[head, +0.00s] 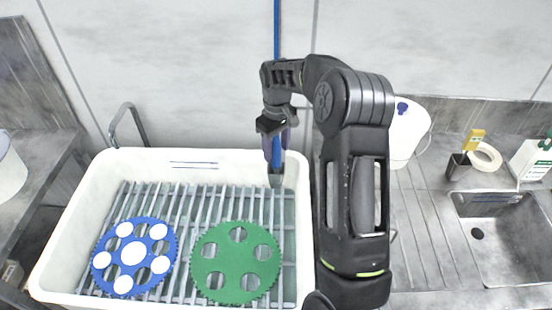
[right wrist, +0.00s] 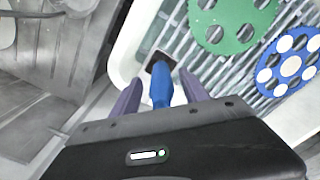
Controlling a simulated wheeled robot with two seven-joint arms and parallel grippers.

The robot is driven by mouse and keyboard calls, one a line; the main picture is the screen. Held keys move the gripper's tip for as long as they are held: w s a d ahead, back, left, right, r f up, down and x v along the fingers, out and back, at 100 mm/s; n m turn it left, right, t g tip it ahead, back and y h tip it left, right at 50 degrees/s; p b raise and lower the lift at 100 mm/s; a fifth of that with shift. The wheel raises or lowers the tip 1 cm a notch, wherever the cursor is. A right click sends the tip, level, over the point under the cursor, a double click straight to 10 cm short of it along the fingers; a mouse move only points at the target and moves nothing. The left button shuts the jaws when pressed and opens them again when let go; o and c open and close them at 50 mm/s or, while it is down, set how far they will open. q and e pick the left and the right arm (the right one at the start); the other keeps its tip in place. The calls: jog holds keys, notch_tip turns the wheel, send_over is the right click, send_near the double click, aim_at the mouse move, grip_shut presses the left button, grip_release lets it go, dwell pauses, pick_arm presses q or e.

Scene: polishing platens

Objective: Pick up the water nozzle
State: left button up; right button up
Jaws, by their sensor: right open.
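The water nozzle (head: 276,173) hangs upright from a blue hose (head: 277,30) over the back right corner of the white basin. It has a blue body and a grey, flat tip. My right gripper (head: 275,148) is at the nozzle's blue body. In the right wrist view, the nozzle (right wrist: 160,83) lies between the two purple fingers of the right gripper (right wrist: 157,92), which is open with a gap on each side. In the head view, the gripper hides part of the nozzle and hose. My left gripper is not in view.
The white basin (head: 75,213) holds a slatted grey rack with a blue disc (head: 149,234) and a green disc (head: 209,258) on it. A metal sink (head: 505,240), a white jug (head: 408,135), a dark cup (head: 458,167) and a tape roll (head: 496,155) are at the right.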

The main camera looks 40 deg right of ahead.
aim_at(276, 158)
notch_tip(276, 158, down, 4)
jog(key=shift+f+b, duration=0.25)
jog(key=shift+b, duration=0.9)
jog(key=shift+a+r, duration=0.1)
grip_shut()
